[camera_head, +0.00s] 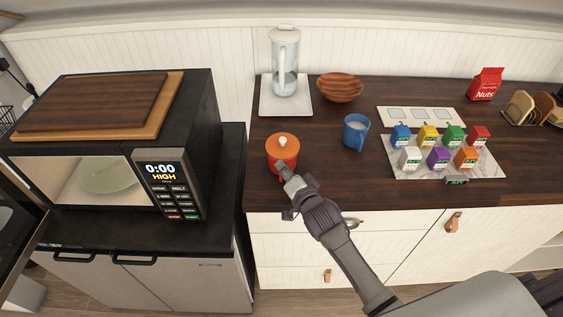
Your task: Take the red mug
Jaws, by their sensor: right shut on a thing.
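The red mug (272,165) stands upright near the front left of the dark wooden counter. An orange lid (284,149) with a pale knob covers its top. My right gripper (287,174) reaches in from the lower right and is shut on the red mug at its front side. The gripper hides the lower front of the mug, and I cannot make out the exact contact. My left gripper does not show.
A blue mug (356,132) stands to the right. A kettle (285,65) and a wooden bowl (340,87) are behind. Colored boxes stand on a marble tray (399,170) at right. An open microwave (190,132) is at left. Counter around the red mug is clear.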

